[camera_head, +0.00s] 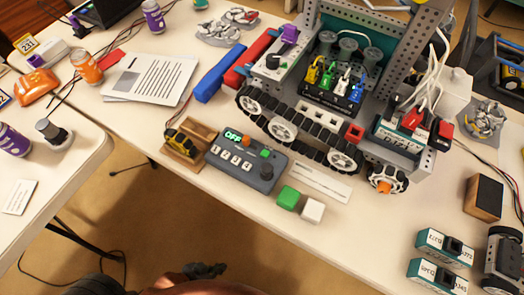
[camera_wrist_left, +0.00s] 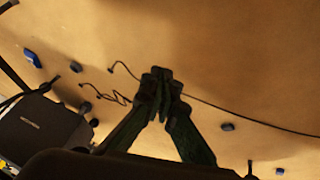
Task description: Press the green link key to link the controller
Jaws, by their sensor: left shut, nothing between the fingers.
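A dark grey control box (camera_head: 240,165) lies on the table, with a lit display reading OFF, an orange-red button, a row of light keys and a dark knob. A small green key (camera_head: 266,153) is on its upper right part. A separate green block (camera_head: 288,197) sits on the table just right of the box, beside a white block (camera_head: 312,210). I cannot tell which green piece is the link key. My left gripper (camera_head: 207,270) is low at the picture's bottom, away from the box. In the left wrist view its fingers (camera_wrist_left: 160,85) are shut and empty above the floor. My right gripper is not in view.
A tracked robot (camera_head: 335,85) stands behind the box. A yellow-black item on a wooden stand (camera_head: 185,145) is close on the box's left. A white label strip (camera_head: 318,182) lies behind the blocks. Open floor lies between my left gripper and the table's front edge.

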